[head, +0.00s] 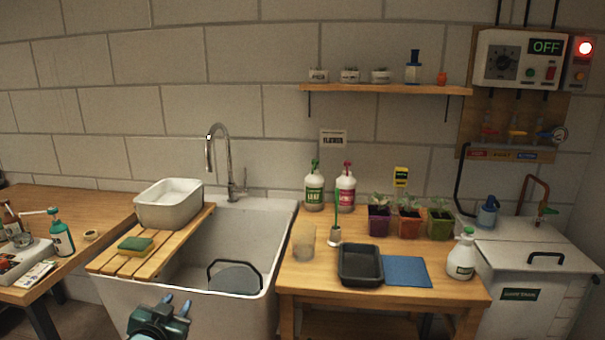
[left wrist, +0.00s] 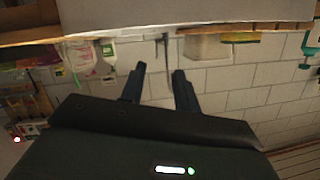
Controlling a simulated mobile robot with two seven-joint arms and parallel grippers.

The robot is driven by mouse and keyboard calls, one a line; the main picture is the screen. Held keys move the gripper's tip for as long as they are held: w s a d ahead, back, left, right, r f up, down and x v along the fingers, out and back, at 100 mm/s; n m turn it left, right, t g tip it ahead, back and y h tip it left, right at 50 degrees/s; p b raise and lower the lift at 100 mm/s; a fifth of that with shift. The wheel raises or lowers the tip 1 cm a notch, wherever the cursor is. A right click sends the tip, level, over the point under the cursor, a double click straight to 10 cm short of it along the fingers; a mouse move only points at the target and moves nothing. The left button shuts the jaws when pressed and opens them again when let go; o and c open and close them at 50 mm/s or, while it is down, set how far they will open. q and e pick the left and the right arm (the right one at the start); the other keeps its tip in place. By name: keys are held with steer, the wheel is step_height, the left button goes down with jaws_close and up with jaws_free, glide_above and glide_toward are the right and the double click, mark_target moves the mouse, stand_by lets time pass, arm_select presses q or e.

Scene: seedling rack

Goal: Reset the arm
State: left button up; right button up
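My left gripper (head: 176,303) shows at the bottom of the head view, in front of the sink (head: 240,222), with its fingertips up and apart. In the left wrist view the two dark fingers of the left gripper (left wrist: 160,72) are spread with nothing between them. That view is upside down and shows the pale sink front (left wrist: 180,14) along its top. The gripper touches nothing that I can see. My right gripper is in neither view.
A slatted board (head: 165,258) with a white basin (head: 168,204) and a sponge (head: 135,244) lies across the sink's left. The right bench holds a black tray (head: 360,281), a blue mat (head: 406,271), potted seedlings (head: 409,222) and a spray bottle (head: 461,258).

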arm_select(q)
steer(key=s+d+f+g+h, duration=0.1)
steer(key=s+d+f, duration=0.3)
steer(key=s, duration=0.6)
steer(key=s+d+f+g+h, duration=0.1)
steer(key=s+d+f, duration=0.3)
steer(key=s, duration=0.6)
steer(key=s+d+f+g+h, duration=0.1)
steer(key=s+d+f, duration=0.4)
steer(key=s, duration=0.6)
steer(key=shift+d+n+g, duration=0.3)
steer(key=shift+d+g, duration=0.2)
steer(key=shift+g, duration=0.3)
steer(key=shift+f, duration=0.1)
